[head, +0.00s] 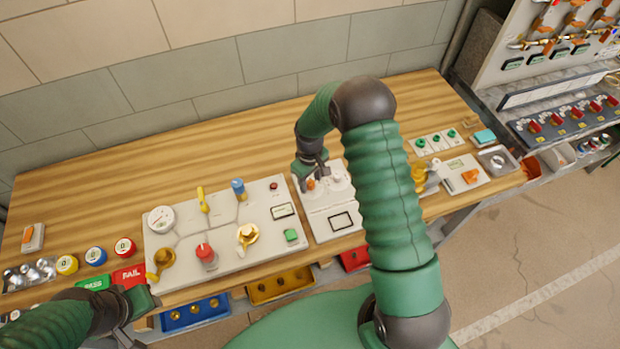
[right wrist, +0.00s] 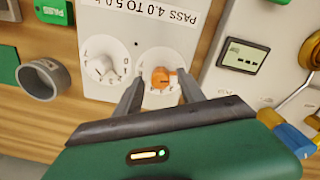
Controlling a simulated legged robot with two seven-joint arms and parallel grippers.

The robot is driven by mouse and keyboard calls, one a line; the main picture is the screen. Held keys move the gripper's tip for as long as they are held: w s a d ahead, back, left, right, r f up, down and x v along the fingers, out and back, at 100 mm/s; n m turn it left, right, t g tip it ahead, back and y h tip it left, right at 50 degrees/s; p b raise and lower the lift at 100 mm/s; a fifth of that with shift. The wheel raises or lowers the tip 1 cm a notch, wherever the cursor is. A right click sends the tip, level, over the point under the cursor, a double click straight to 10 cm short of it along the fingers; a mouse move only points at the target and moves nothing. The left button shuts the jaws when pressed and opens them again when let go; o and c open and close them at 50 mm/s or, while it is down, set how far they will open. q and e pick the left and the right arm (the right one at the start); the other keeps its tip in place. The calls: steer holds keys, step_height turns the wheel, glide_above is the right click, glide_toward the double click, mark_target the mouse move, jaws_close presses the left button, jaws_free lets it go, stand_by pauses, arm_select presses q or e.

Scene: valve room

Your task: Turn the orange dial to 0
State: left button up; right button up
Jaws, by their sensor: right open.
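The orange dial (right wrist: 160,78) is a small knob on a round white scale plate, on a white panel (head: 318,205) on the wooden bench. In the head view the orange dial (head: 311,184) shows just below my right gripper (head: 311,175). In the right wrist view my right gripper (right wrist: 159,92) is open, with one finger on each side of the dial; I cannot tell whether they touch it. The numbers around the dial are too small or covered to read. My left gripper (head: 138,318) is at the lower left, and its jaws are not clear.
A white dial (right wrist: 104,68) sits beside the orange one on the same panel. A small display (right wrist: 243,57) is on the neighbouring panel. A grey panel (head: 262,232) with gauge, valves and knobs lies to the left. The bench's back (head: 200,125) is clear.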

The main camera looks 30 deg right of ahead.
mark_target(309, 182)
step_height(309, 182, up, 17)
steer(key=b, duration=0.2)
steer(key=shift+a+f+b, duration=0.15)
steer(key=shift+a+b, duration=0.05)
steer(key=shift+b, duration=0.1)
